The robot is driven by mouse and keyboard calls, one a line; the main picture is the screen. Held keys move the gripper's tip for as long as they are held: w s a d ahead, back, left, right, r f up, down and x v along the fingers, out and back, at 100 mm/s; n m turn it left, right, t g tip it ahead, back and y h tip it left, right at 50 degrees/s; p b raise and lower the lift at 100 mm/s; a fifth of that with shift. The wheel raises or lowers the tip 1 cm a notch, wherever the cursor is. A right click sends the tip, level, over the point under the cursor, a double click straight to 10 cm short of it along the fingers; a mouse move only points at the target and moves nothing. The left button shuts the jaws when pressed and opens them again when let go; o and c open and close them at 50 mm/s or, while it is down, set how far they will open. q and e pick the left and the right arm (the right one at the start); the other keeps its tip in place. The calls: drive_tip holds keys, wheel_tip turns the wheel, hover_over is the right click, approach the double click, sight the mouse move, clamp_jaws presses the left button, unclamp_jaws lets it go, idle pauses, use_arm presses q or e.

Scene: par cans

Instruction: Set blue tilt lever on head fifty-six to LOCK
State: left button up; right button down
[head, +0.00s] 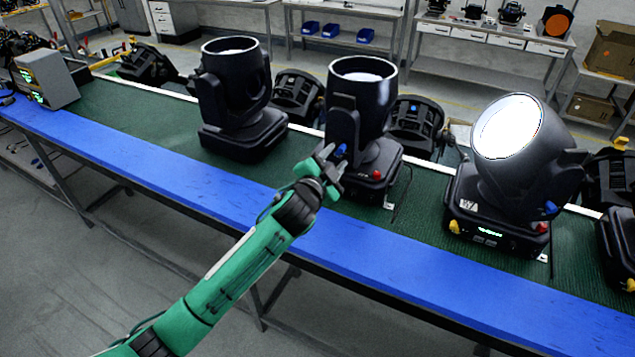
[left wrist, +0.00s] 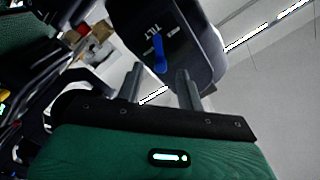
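The middle moving head (head: 352,115) stands upright on the green mat, its lens facing up. Its blue tilt lever (head: 341,150) shows on the near side, just beyond my left gripper (head: 332,163). In the left wrist view, the blue lever (left wrist: 160,53) lies on a black housing marked TILT. My left gripper (left wrist: 160,76) is open, its two fingers apart, and the lever's lower end is in line with the gap between them. I cannot tell whether they touch it. The head's number and the LOCK mark are not readable. My right gripper is not in view.
A red knob (head: 377,174) sits on the middle head's base. Another head (head: 235,95) stands to the left, and one with a glowing lens (head: 507,127) to the right. The blue bench edge (head: 400,265) in front is clear.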

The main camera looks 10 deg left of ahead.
use_arm(q)
drive_tip(key=b+v, duration=0.3)
drive_tip(key=v, duration=0.8)
drive_tip(key=shift+s+a, duration=0.1)
drive_tip(key=shift+s, duration=0.1)
